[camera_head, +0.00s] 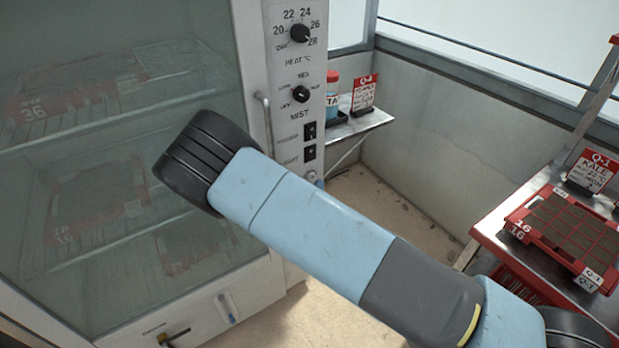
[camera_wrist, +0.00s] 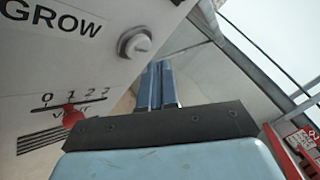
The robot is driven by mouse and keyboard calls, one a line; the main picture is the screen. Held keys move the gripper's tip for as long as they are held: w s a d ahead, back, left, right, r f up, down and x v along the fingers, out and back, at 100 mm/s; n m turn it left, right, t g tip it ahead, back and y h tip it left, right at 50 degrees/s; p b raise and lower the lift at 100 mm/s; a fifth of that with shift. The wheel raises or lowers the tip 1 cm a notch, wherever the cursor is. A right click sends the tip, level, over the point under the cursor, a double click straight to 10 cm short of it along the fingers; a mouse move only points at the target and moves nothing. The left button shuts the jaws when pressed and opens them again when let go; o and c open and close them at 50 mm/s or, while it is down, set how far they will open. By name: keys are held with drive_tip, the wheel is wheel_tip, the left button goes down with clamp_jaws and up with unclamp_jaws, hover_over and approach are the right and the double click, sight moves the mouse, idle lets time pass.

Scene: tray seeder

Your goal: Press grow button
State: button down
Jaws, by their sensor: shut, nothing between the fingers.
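The GROW label (camera_wrist: 52,17) is on the pale panel at upper left in the wrist view. Beside it is a round pale button (camera_wrist: 137,43) in a metal ring. My gripper (camera_wrist: 160,66) is shut and empty, its two blue fingers side by side. Its tips appear just below and right of the button in the picture; I cannot tell the gap between them. In the head view a small round button (camera_head: 311,177) shows low on the control panel, partly crowded by my arm. My gripper is hidden there behind my arm.
A red vent slider knob (camera_wrist: 72,116) is below the button. The cabinet panel also has a heat dial (camera_head: 300,33), a mist dial (camera_head: 300,94) and two black switches (camera_head: 309,131). A glass door (camera_head: 120,150) is left. A bench with a red tray (camera_head: 530,225) is right.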

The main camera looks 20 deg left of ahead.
drive_tip(key=shift+s+d, duration=1.5)
drive_tip(key=shift+d, duration=0.25)
drive_tip(key=s+d+r+m+g+h, duration=0.1)
drive_tip(key=d+r+m+g+h, duration=0.6)
drive_tip(key=d+r+m, duration=0.65)
drive_tip(key=d+r+m+g+h, duration=0.65)
drive_tip(key=d+r+m, duration=0.35)
drive_tip(key=d+m, duration=0.55)
drive_tip(key=s+d+r+m+g+y, duration=0.4)
drive_tip(key=s+d+r+m+y, duration=0.2)
drive_tip(key=s+d+r+m, duration=0.3)
drive_tip(key=s+r+m+t+y, duration=0.4)
drive_tip(key=s+r+m+y, duration=0.2)
drive_tip(key=s, duration=0.7)
wheel_tip(320, 180, up, 3)
drive_tip(key=m, duration=0.2)
drive_tip(key=shift+s+r+m, duration=0.15)
drive_tip(key=shift+s+m, duration=0.15)
drive_tip(key=shift+s, duration=0.05)
